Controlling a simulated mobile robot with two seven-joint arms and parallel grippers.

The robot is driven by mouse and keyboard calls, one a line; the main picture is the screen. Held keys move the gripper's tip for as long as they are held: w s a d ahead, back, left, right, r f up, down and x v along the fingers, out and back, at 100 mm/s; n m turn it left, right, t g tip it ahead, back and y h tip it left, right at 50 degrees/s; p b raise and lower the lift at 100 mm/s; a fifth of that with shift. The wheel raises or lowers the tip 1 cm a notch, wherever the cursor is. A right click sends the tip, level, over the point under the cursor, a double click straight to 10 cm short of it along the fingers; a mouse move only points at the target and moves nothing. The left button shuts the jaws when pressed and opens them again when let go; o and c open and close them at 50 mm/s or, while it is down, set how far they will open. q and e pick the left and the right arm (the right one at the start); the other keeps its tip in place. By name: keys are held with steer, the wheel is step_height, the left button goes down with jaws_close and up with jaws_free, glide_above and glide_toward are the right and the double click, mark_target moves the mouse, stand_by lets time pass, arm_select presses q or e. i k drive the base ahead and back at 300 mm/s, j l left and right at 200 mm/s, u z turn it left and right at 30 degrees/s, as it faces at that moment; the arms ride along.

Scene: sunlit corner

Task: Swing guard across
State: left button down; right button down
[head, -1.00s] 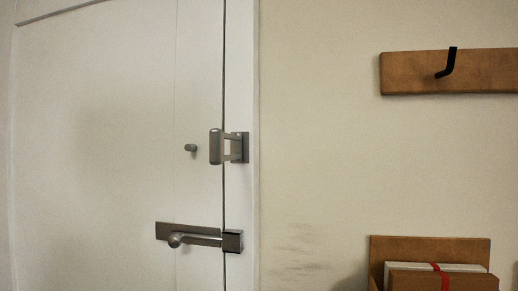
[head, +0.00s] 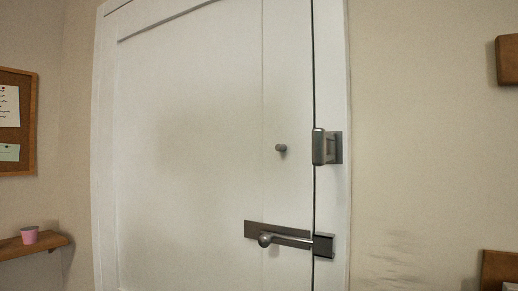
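The swing guard (head: 321,147) is a grey metal bar on a plate fixed to the door frame at the door's right edge. Its bar sits close to its mount, beside the gap between door and frame. A small grey knob (head: 281,148) sticks out of the white door (head: 200,140) to the left of the guard, apart from it. Below, a slide bolt (head: 285,238) with a round handle lies across the door's edge, its end at a dark keeper (head: 323,246) on the frame. Neither of my grippers is in view.
A cork board (head: 30,120) with notes hangs on the left wall, above a wooden shelf (head: 45,244) bearing a pink cup (head: 29,235). Wooden pieces (head: 507,60) show at the right edge.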

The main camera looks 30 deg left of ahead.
mark_target(319, 137)
steer(key=u, duration=0.65)
steer(key=i+l+z, duration=0.1)
steer(key=l+z, duration=0.25)
steer(key=l, duration=1.05)
